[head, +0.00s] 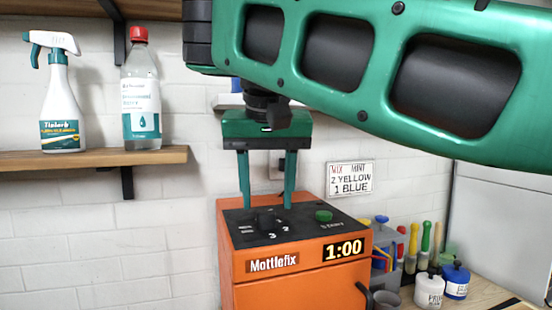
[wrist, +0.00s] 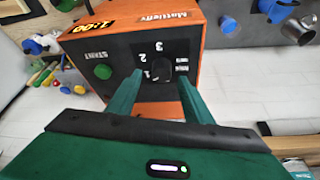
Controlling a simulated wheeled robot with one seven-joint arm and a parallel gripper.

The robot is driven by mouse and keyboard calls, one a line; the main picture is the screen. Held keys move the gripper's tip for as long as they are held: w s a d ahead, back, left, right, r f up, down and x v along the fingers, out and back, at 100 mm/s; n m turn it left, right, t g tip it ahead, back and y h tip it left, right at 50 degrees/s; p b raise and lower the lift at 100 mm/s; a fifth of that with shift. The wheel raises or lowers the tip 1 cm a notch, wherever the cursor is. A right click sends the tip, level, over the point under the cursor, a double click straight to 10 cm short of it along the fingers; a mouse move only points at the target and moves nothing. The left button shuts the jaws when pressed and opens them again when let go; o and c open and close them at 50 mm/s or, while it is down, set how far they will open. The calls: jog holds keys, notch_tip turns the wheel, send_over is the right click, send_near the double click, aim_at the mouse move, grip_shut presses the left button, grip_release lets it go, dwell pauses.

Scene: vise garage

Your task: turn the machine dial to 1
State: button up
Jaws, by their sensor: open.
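The orange Mottlefix machine (head: 300,285) has a black top panel with a dark dial (head: 267,221) and the printed numbers 2 and 3 beside it. In the wrist view the black dial (wrist: 161,68) sits among white marks, with 1, 2 and 3 to its left and above. Which mark it points at is hard to tell. My gripper (head: 267,205) is open above the panel, fingers pointing down. The wrist view shows my gripper (wrist: 160,80) with one finger on each side of the dial. I cannot tell whether they touch it.
A green START button (head: 323,215) sits on the panel right of the dial. The machine's display (head: 344,249) reads 1:00. A sign (head: 350,177) reads 2 yellow, 1 blue. Paint jars (head: 456,280) and brushes stand at right. A shelf (head: 90,160) holds a spray bottle and a clear bottle.

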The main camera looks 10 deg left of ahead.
jog(key=v, duration=0.7)
jog(key=shift+r, duration=0.25)
jog(key=shift+s, duration=0.1)
dwell(0.4)
